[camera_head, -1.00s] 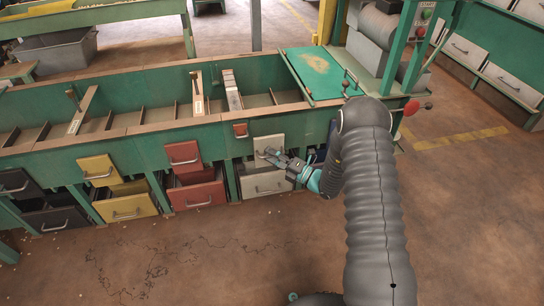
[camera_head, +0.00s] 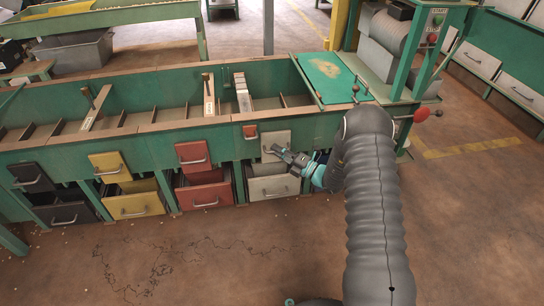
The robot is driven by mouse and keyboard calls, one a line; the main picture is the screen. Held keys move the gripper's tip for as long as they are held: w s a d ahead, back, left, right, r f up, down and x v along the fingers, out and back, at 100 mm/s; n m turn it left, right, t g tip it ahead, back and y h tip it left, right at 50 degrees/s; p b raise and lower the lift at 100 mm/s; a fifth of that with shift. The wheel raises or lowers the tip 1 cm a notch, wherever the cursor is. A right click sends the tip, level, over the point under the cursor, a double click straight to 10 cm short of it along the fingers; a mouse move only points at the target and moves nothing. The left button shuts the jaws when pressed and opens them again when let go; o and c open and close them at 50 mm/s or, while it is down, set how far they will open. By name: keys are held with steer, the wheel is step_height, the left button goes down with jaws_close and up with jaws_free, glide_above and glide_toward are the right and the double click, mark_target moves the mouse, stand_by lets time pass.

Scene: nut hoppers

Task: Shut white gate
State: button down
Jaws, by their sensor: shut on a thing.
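The white gate (camera_head: 284,137) is a pale plate with a bar handle on the green hopper front, right of the red gate (camera_head: 193,153). My gripper (camera_head: 277,150) reaches in from the right and is shut on the white gate's handle. The fingers hide much of that handle. Below the gate, a white bin (camera_head: 274,190) stands in its bay, with a dark opening showing above its front. My gripper and arm hide the panel to the right of the gate.
A yellow gate (camera_head: 110,166) and a dark gate (camera_head: 31,176) are farther left, each above a matching bin. A red knob (camera_head: 421,114) sticks out at right. The front floor is clear.

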steer(key=shift+w, duration=0.2)
steer(key=c, duration=1.2)
jaws_free()
steer(key=shift+a, duration=0.1)
steer(key=shift+c, duration=0.2)
steer(key=v, duration=1.2)
